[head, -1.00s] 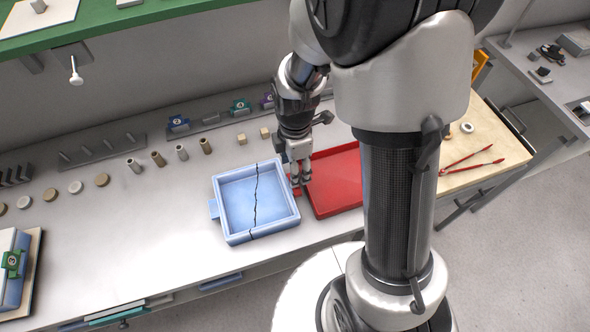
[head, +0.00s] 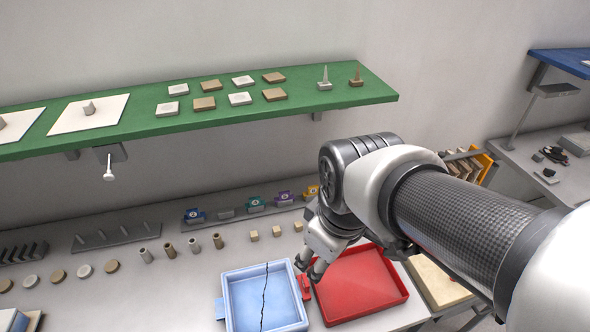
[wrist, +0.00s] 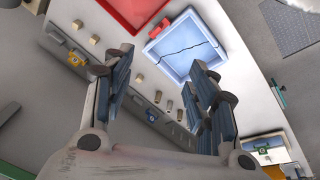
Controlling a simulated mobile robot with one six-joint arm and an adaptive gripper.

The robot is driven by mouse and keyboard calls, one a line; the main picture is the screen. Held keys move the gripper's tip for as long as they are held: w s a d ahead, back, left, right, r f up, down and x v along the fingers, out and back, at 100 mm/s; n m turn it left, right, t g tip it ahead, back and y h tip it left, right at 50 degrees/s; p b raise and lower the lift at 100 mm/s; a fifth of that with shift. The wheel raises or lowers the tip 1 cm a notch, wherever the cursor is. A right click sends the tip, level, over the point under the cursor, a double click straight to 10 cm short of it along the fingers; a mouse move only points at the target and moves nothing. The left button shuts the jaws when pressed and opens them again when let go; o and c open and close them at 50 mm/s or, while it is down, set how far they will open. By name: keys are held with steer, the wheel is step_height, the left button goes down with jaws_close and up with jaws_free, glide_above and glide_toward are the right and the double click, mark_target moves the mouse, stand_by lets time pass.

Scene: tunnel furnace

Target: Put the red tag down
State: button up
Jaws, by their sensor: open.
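The red tag (head: 304,287) is at the right side of the blue tray (head: 226,297), in the narrow gap before the red tray (head: 398,285). I cannot tell whether it touches the blue wall. In the wrist view, the red tag (wrist: 160,28) shows by the edge of the blue tray (wrist: 190,22), apart from my fingers. My gripper (head: 308,268) is open and empty, above and behind the tag in the head view. In the wrist view, my gripper's spread fingers (wrist: 160,85) have nothing between them. A dark crack runs across the blue tray's floor.
A green shelf (head: 225,113) with several small plates hangs above the bench. Small beige blocks (head: 276,231), metal cylinders (head: 194,245) and a rack of coloured numbered tags (head: 256,204) stand behind the trays.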

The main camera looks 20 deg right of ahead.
steer(key=s+r+m+t, duration=0.1)
steer(key=s+r+m, duration=0.2)
steer(key=s+m, duration=0.3)
steer(key=shift+m+t, duration=0.3)
steer(key=shift+s, duration=0.1)
step_height(320, 180, down, 3)
steer(key=b, duration=0.3)
stand_by(0.4)
